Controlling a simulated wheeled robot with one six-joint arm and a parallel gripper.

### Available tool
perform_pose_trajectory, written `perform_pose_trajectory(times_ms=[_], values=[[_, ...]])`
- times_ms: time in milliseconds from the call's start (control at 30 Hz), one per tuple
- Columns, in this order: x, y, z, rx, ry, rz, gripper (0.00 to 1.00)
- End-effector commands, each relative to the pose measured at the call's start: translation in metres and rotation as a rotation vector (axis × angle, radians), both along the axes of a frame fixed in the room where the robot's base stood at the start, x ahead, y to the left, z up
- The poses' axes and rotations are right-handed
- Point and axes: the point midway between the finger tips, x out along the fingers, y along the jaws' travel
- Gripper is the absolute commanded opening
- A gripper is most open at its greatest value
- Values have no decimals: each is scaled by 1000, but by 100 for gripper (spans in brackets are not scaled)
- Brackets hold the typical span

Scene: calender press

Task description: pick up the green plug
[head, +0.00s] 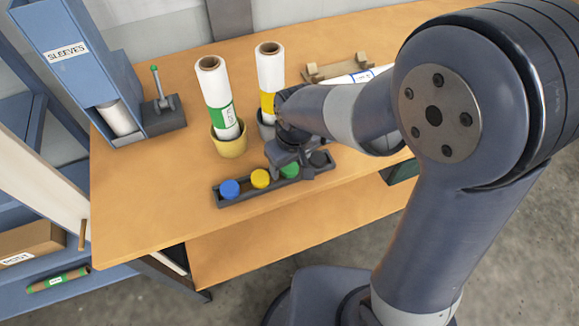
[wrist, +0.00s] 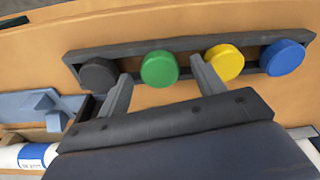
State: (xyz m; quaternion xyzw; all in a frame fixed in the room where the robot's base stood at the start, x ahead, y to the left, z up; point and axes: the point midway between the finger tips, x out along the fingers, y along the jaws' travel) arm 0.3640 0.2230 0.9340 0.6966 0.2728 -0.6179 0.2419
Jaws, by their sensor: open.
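The green plug (head: 289,170) sits in a dark tray (head: 240,195) on the wooden table, between the yellow plug (head: 260,178) and the dark grey plug (head: 319,158). In the wrist view the green plug (wrist: 159,68) shows as a round disc in the tray (wrist: 190,42). My gripper (wrist: 160,85) is open and empty, with one finger to each side of the green plug's near edge. In the head view my gripper (head: 292,158) is over the tray and partly covers the green plug. I cannot tell how high the fingertips are above it.
A blue plug (head: 229,189) fills the tray's left end. Upright rolls with a green label (head: 220,105) and a yellow label (head: 269,75) stand behind the tray. A blue sleeve dispenser (head: 75,60) stands at the left. The table's front left is clear.

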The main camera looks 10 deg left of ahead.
Motion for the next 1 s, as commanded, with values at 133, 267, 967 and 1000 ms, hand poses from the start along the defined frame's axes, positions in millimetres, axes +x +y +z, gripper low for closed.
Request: perform_pose_trajectory(times_ms=[133,267,967,1000], values=[[0,0,-3,1,-1,0,64],[0,0,-3,1,-1,0,64],[0,0,-3,1,-1,0,17],[0,0,-3,1,-1,0,17]])
